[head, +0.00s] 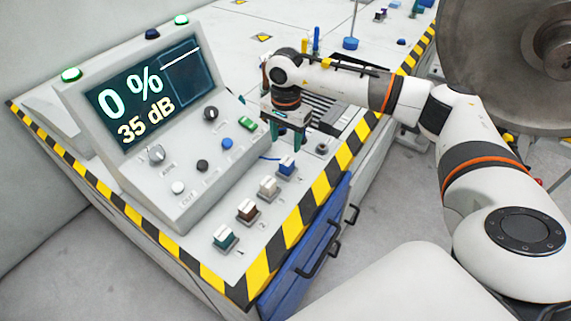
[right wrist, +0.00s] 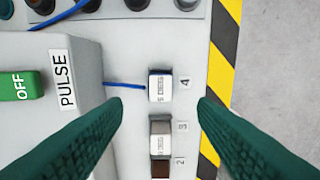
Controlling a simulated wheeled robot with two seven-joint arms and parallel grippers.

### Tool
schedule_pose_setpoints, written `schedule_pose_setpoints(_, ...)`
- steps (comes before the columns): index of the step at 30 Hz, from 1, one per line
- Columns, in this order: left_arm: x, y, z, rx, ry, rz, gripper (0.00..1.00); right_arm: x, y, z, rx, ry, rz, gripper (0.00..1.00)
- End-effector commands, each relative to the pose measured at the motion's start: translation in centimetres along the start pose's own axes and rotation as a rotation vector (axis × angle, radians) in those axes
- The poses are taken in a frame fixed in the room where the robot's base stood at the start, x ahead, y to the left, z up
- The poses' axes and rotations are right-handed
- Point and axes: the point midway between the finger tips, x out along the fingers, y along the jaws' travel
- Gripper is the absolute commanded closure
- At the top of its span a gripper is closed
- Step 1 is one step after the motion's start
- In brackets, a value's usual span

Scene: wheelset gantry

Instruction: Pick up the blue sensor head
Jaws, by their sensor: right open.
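In the right wrist view the blue sensor head (right wrist: 160,86) lies between and beyond the two green fingers. My right gripper (head: 287,143) is open and empty, fingers pointing down, just above and behind the blue head. No contact shows. My left gripper is not in view.
Beside it in the row stand a grey-beige head (head: 268,187), a brown head (head: 249,211) and a green head (head: 225,238). The control box (head: 150,130) with screen and knobs rises to the left. A striped edge (head: 300,220) borders the ledge. A large metal wheel (head: 510,60) is at upper right.

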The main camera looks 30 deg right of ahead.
Motion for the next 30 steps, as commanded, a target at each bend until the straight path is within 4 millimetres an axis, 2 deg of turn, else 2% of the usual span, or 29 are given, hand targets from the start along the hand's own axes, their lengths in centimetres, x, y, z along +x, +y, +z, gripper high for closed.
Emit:
schedule_pose_setpoints(4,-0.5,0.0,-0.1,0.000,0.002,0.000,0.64,2.6,0.0,-0.1,0.000,0.003,-0.002,0.47)
schedule_pose_setpoints(13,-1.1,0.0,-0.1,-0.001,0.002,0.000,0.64,5.1,-0.1,0.0,0.001,0.004,0.000,0.47)
schedule_pose_setpoints(21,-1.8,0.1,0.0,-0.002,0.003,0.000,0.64,8.8,-0.1,0.1,0.001,0.005,0.002,0.47)
schedule_pose_setpoints(29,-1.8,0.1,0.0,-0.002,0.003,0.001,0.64,9.3,-0.1,0.1,0.000,0.005,0.003,0.47)
schedule_pose_setpoints(30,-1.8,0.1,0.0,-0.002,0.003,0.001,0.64,9.3,-0.1,0.1,0.000,0.005,0.003,0.51)
